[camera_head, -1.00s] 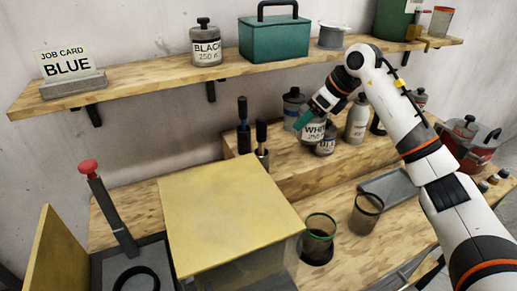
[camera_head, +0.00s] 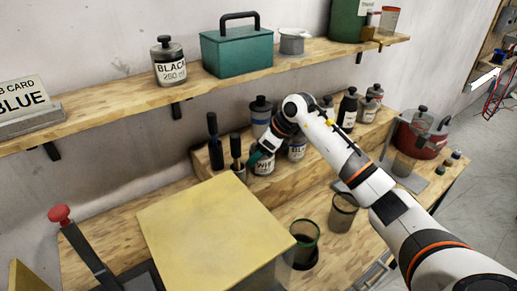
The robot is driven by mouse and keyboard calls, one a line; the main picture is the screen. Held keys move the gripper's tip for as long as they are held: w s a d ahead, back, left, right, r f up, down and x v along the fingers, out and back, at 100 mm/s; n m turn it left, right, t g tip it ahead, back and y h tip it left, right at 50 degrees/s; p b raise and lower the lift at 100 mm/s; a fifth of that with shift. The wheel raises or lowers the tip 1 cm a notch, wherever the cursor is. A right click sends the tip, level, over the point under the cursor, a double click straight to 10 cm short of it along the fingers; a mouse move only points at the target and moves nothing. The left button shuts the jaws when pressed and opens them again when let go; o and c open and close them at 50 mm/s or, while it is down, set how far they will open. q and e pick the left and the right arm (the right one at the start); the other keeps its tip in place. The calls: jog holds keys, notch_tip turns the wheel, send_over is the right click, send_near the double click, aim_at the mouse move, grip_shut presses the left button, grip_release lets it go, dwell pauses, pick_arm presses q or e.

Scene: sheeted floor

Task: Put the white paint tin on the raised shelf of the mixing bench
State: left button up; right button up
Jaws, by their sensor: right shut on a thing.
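The white paint tin (camera_head: 264,166), its label partly readable as "WHI", is at the raised shelf (camera_head: 322,165) of the mixing bench, right of two dark-handled tools and left of a blue-labelled tin (camera_head: 297,151). My right gripper (camera_head: 257,158) is shut on the white tin from above; its teal fingertip shows at the tin's upper left. The gripper and arm hide part of the tin's top. Whether its base touches the shelf I cannot tell. My left gripper is not in view.
Dark-handled tools (camera_head: 215,141) stand close left. Several bottles and tins, including a dark bottle (camera_head: 348,110), line the raised shelf behind and right. A yellow-topped box (camera_head: 210,225) stands in front. A wall shelf (camera_head: 120,101) with a black tin and teal toolbox hangs above.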

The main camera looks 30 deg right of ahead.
jog(key=o, duration=0.8)
jog(key=shift+f, duration=0.15)
jog(key=o, duration=0.4)
jog(key=shift+o, duration=0.2)
jog(key=b+v, duration=0.3)
jog(key=v, duration=0.9)
